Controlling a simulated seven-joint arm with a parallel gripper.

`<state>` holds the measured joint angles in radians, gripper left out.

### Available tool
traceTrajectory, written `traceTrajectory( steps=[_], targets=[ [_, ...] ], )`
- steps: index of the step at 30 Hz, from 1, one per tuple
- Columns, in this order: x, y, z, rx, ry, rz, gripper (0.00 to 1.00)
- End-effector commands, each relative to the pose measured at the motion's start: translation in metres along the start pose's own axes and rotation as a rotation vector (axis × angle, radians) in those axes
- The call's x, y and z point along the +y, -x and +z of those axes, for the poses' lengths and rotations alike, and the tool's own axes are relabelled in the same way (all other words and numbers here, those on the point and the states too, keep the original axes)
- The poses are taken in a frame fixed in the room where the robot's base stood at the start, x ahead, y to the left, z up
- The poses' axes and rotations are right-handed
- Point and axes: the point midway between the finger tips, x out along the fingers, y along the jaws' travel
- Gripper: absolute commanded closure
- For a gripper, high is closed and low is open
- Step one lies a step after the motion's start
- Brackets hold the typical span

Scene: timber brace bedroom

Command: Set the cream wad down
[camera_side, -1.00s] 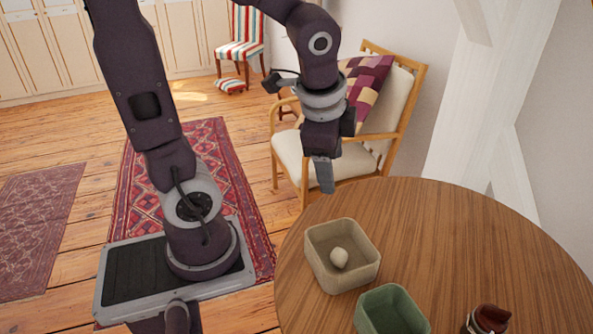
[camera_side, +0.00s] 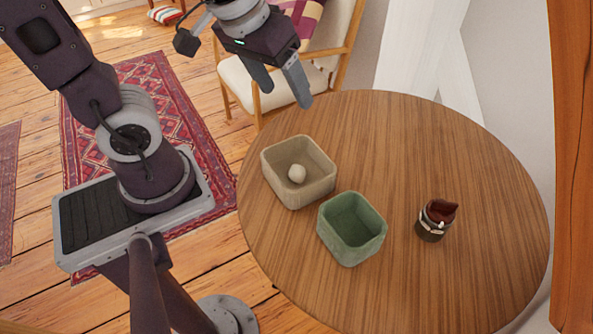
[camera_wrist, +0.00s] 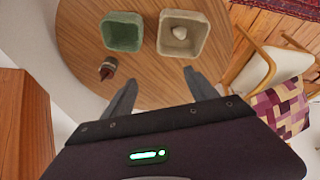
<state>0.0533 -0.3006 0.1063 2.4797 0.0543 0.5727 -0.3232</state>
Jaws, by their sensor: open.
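The cream wad (camera_side: 297,173) is a small rounded lump lying inside the beige square bin (camera_side: 318,190) on the round table. It also shows in the wrist view (camera_wrist: 179,32), inside the beige bin (camera_wrist: 203,37). My gripper (camera_side: 281,92) is open and empty, above the table's far edge and apart from the bin. In the wrist view its two fingers (camera_wrist: 160,88) are spread with bare table between them.
A green square bin (camera_side: 352,258) stands beside the beige one. A dark brown jar with a reddish top (camera_side: 433,222) stands to its right. The table's right side (camera_side: 480,170) is clear. A cushioned armchair (camera_side: 240,85) stands behind the table.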

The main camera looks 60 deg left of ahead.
Motion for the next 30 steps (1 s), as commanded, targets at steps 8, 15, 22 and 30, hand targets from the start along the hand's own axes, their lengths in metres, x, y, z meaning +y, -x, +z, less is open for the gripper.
traceTrajectory(
  steps=[8, 15, 22, 30],
  targets=[
    [-0.033, -0.179, -0.012, -0.088, 0.436, -0.209, 0.33],
    [-0.064, -0.253, 0.014, -0.067, 0.586, -0.305, 0.33],
    [-0.072, -0.280, 0.022, -0.065, 0.597, -0.313, 0.33],
    [-0.079, -0.323, 0.031, -0.064, 0.597, -0.311, 0.33]
  ],
)
